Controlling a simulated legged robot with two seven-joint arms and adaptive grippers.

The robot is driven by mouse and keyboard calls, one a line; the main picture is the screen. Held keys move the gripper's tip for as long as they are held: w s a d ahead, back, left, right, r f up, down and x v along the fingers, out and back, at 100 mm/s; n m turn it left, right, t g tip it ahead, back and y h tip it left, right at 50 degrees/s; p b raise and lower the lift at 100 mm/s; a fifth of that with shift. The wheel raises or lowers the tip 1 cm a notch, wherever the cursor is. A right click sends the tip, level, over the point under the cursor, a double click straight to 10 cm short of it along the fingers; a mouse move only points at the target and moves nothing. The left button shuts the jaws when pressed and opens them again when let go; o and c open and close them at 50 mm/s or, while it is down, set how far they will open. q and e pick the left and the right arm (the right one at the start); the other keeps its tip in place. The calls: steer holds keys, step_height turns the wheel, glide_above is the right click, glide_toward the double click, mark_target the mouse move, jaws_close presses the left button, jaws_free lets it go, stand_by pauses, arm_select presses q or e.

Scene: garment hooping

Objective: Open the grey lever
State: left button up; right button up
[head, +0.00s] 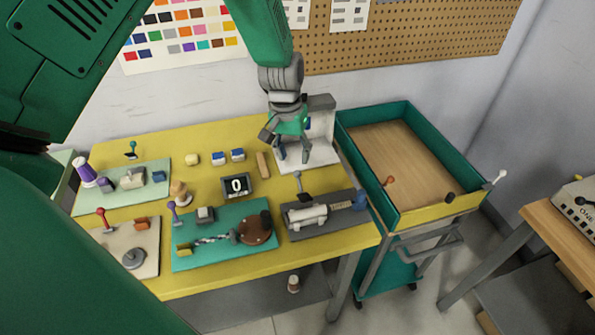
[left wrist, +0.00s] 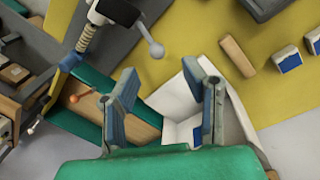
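The grey lever (head: 298,180) stands up from a dark grey board (head: 325,227) at the right front of the yellow table. It has a round grey knob and sits by a pale cylinder part with a spring and a blue end. In the left wrist view the grey lever (left wrist: 154,45) shows near the top middle, ahead of my fingers and apart from them. My left gripper (head: 293,156) hangs above the back right of the table, behind the lever, with its fingers spread and nothing between them. It also shows in the left wrist view (left wrist: 168,92). My right gripper is not seen.
A white stand (head: 320,150) is close behind my left gripper. A wooden block (head: 263,165) and a counter reading 0 (head: 237,187) lie left of it. A teal board (head: 190,260) adjoins the dark board. A green-walled tray cart (head: 370,140) stands right of the table.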

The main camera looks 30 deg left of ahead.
mark_target(298, 172)
arm_select(q)
steer(key=f, duration=0.4)
steer(key=d+f, duration=0.1)
steer(key=f, duration=0.1)
steer(key=shift+w+f, duration=0.15)
steer(key=shift+f, duration=0.2)
